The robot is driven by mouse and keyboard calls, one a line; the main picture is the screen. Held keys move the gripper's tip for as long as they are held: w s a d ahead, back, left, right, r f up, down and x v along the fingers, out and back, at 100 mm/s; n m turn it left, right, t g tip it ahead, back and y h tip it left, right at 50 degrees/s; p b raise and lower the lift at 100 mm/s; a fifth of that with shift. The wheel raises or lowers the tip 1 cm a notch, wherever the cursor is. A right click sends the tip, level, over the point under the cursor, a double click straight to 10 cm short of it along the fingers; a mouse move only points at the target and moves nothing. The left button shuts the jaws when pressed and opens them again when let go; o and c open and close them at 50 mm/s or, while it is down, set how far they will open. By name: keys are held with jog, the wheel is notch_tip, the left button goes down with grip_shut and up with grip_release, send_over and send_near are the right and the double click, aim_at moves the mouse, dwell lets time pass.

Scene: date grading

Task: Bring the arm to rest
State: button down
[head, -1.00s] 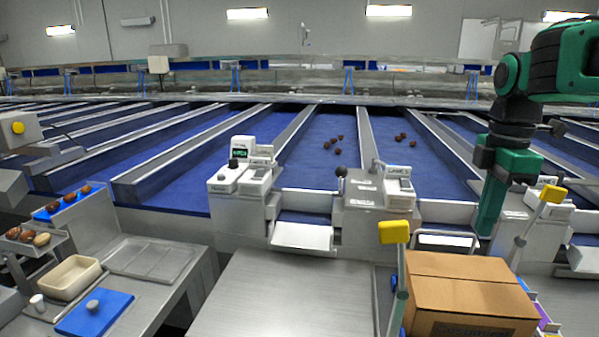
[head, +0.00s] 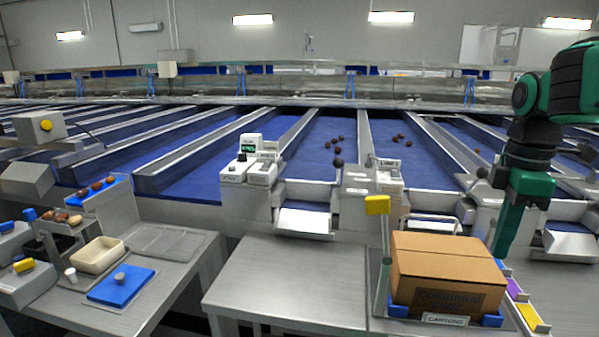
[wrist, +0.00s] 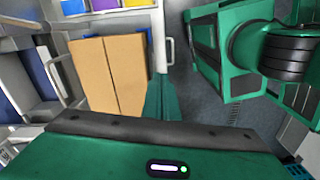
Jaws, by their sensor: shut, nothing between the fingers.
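My arm, green and black, hangs down at the right of the head view. My gripper (head: 502,243) is at its lower end, beside the right side of a closed brown carton (head: 446,272). In the wrist view my gripper (wrist: 164,90) shows as green fingers close together, with nothing between them. The carton also shows in the wrist view (wrist: 108,72), left of the fingers. The gripper appears apart from it.
A bare steel table (head: 285,280) stands left of the carton. A yellow-topped post (head: 377,205) rises by the carton's left corner. Blue lanes (head: 340,165) with several dates lie beyond. At left are a cream tray (head: 98,254) and a blue board (head: 122,285).

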jog(key=s+d+f+m, duration=0.4)
jog(key=s+f+m, duration=0.8)
jog(key=s+m, duration=0.4)
jog(key=m, duration=0.2)
jog(key=shift+s+f+m, duration=0.2)
jog(key=shift+f+m, duration=0.15)
jog(key=shift+m, duration=0.05)
jog(key=shift+d, duration=0.1)
